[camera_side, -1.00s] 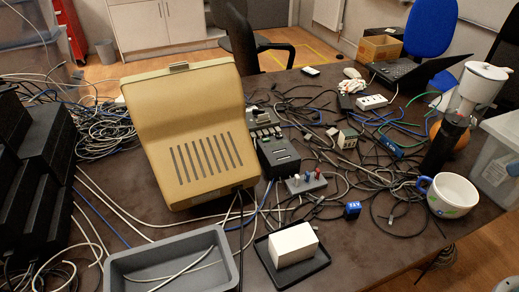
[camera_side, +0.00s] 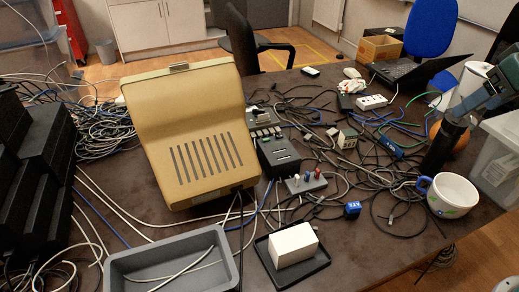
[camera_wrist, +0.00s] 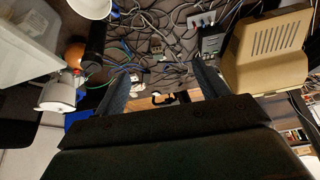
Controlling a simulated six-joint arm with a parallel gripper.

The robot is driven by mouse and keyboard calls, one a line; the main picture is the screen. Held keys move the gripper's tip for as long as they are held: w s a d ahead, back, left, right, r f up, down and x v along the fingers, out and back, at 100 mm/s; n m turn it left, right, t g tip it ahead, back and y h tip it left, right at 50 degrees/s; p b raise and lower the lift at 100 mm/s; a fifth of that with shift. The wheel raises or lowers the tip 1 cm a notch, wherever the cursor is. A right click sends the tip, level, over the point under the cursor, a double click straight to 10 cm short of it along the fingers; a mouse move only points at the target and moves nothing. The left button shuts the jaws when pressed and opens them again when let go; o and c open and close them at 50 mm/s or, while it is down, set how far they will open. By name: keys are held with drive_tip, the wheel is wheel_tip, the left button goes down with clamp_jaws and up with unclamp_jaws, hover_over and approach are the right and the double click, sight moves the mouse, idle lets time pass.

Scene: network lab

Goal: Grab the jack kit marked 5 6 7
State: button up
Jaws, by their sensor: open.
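Two small blue blocks lie among the cables in the side view. One (camera_side: 352,209) is near the front, left of the mug, with pale marks on its face. The other (camera_side: 391,148) lies farther back on the right. The marks are too small to read, so I cannot tell which, if either, is the kit marked 5 6 7. My gripper (camera_wrist: 163,84) is open, with its two blue-grey fingers apart and nothing held between them. In the side view, part of it shows at the upper right, above the table's right side, away from both blocks.
A black cylinder (camera_side: 441,148) and a white mug (camera_side: 453,195) stand at the right edge. A beige case (camera_side: 190,130), a grey tray (camera_side: 125,265) and a white box (camera_side: 293,244) take up the left and front. Tangled cables cover the middle. A switch block (camera_side: 306,184) stands near centre.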

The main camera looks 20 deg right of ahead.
drive_tip(key=w+d+f, duration=0.1)
drive_tip(key=w+f, duration=0.1)
drive_tip(key=w, duration=0.8)
drive_tip(key=m+g, duration=0.1)
hover_over(350, 133)
drive_tip(key=s, duration=0.4)
wheel_tip(350, 133, down, 23)
drive_tip(key=shift+a, duration=0.4)
drive_tip(key=shift+x, duration=4.25)
drive_tip(key=shift+d, duration=0.2)
drive_tip(key=shift+x, duration=2.6)
drive_tip(key=shift+d, duration=0.2)
drive_tip(key=shift+c, duration=0.2)
